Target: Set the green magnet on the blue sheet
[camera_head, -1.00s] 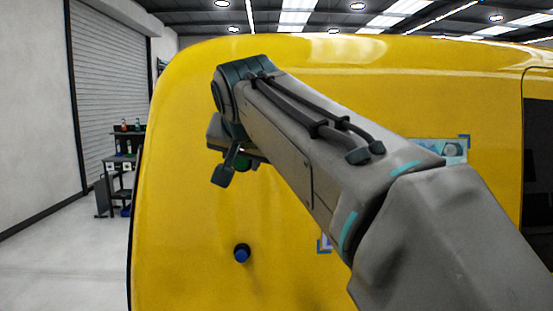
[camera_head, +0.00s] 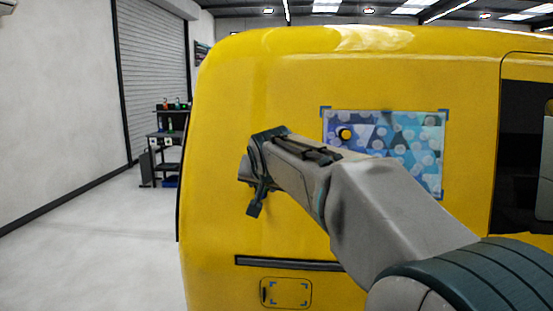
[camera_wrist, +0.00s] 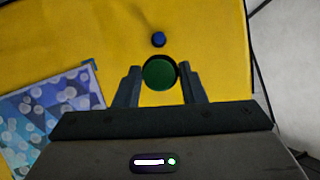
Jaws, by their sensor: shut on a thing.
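The green magnet (camera_wrist: 158,74) is a round dark-green disc between the two fingers of my gripper (camera_wrist: 160,84), which is shut on it. In the head view my gripper (camera_head: 256,198) is in front of the yellow van side, left of the sheet and lower than its middle; the green magnet is hidden there. The blue patterned sheet (camera_head: 398,130) lies flat on the van, its lower part covered by my arm. It also shows at the lower left of the wrist view (camera_wrist: 45,105), apart from the magnet.
A round magnet with a yellow face (camera_head: 344,134) sits on the sheet's upper left. A blue magnet (camera_wrist: 158,39) is on the yellow van panel (camera_head: 290,80), just beyond the green one in the wrist view. A tool cart (camera_head: 168,140) stands far left.

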